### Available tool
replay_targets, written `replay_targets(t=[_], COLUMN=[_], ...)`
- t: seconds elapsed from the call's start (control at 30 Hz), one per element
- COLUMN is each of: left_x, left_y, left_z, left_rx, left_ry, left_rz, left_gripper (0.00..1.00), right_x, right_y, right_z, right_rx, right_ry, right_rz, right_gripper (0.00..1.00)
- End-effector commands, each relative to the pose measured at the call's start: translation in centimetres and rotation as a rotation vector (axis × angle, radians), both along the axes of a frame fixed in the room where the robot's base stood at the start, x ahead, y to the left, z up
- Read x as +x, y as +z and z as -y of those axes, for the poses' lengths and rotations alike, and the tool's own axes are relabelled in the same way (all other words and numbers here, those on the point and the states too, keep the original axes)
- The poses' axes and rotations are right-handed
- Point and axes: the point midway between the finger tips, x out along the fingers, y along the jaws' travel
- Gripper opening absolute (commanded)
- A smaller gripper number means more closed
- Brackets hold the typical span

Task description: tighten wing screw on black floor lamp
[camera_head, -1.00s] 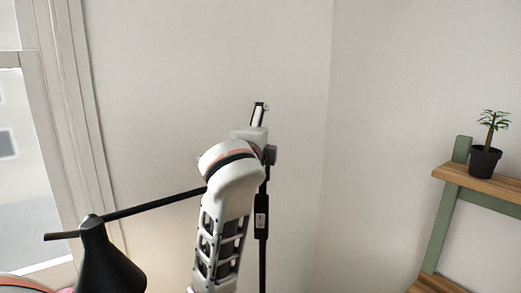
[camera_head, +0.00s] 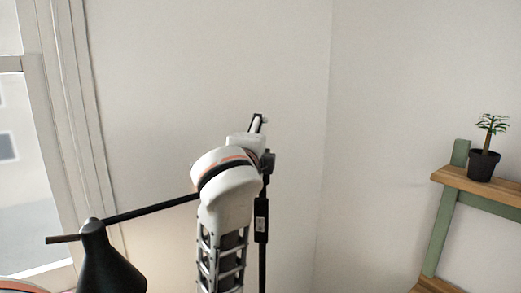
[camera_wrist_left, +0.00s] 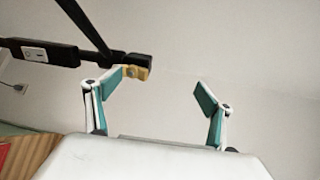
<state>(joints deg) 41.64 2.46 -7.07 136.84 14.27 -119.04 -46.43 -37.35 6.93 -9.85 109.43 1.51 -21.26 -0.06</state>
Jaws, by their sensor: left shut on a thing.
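The black floor lamp shows in the head view with its upright pole (camera_head: 262,255), its slanting arm (camera_head: 150,209) and its conical shade (camera_head: 108,262). In the left wrist view its dark joint (camera_wrist_left: 112,57) carries a yellow wing screw (camera_wrist_left: 137,73). In the head view my arm and wrist hide most of the joint. My right gripper is out of view.
A potted plant (camera_head: 485,163) stands on a green-framed wooden shelf (camera_head: 453,182) at the right. A window (camera_head: 25,200) is at the left. Plain wall lies behind the lamp.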

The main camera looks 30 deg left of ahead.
Motion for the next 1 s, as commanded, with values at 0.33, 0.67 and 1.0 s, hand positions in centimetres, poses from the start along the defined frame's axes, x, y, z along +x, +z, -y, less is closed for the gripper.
replay_targets(t=[0.33,0.67,1.0], left_x=[-2.2,-4.0,-5.6], left_y=[0.4,0.2,0.1], left_z=[1.0,1.7,2.3], left_rx=[-0.001,-0.006,-0.004], left_ry=[-0.003,-0.001,-0.002], left_rz=[0.008,0.010,0.005], left_gripper=[0.53,0.53,0.53], right_x=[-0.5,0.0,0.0], right_y=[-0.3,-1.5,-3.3], right_z=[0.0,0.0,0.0], right_rx=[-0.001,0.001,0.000], right_ry=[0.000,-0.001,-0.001], right_rz=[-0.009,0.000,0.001], right_gripper=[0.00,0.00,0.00])
